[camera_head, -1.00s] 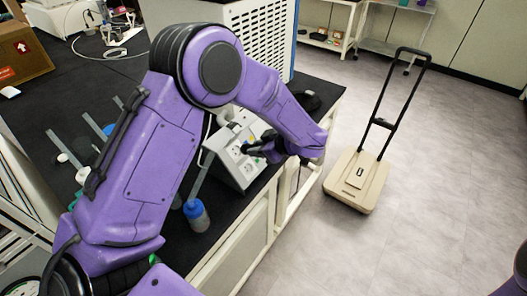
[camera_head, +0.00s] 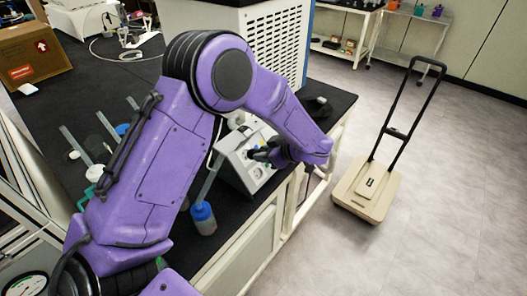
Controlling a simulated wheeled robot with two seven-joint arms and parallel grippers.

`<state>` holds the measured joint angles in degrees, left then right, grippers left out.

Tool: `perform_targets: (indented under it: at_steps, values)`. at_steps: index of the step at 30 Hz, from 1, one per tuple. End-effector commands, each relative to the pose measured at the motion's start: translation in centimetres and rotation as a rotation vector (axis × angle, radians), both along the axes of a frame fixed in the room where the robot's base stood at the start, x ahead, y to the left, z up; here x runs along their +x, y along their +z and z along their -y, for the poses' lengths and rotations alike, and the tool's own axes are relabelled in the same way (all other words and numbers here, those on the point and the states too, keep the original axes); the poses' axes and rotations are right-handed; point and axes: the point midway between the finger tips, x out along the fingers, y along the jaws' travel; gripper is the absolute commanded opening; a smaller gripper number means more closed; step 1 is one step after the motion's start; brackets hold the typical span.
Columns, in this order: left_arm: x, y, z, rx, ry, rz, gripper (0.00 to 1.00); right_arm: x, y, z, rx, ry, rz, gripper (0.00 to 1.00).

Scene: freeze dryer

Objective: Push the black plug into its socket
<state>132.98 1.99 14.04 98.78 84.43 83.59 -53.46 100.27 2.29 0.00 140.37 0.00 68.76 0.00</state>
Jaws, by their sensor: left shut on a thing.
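A light grey socket box (camera_head: 238,163) with a slanted front stands on the black bench near its front edge. Round sockets show on its face. My left gripper (camera_head: 262,154) is at the right part of that face, its dark fingers pointing left toward the sockets. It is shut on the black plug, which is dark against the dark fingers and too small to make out. I cannot tell whether the plug touches the socket. My left arm covers much of the bench and part of the box. My right gripper is not in view.
A bottle with a blue cap (camera_head: 203,217) stands left of the socket box. A white vented machine (camera_head: 275,45) is behind. A beige trolley (camera_head: 367,190) with a black handle stands on the open floor at right. A cardboard box (camera_head: 33,55) is at far left.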

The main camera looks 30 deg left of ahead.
Motion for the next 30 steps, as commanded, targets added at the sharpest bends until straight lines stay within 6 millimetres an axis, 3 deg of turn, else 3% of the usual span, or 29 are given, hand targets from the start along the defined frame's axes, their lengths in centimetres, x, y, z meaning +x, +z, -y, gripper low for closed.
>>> perform_targets:
  at_steps: [30]
  values:
    - [0.1, -1.1, -1.4, 0.000, 0.000, 0.000, 0.00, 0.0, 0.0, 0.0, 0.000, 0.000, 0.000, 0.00]
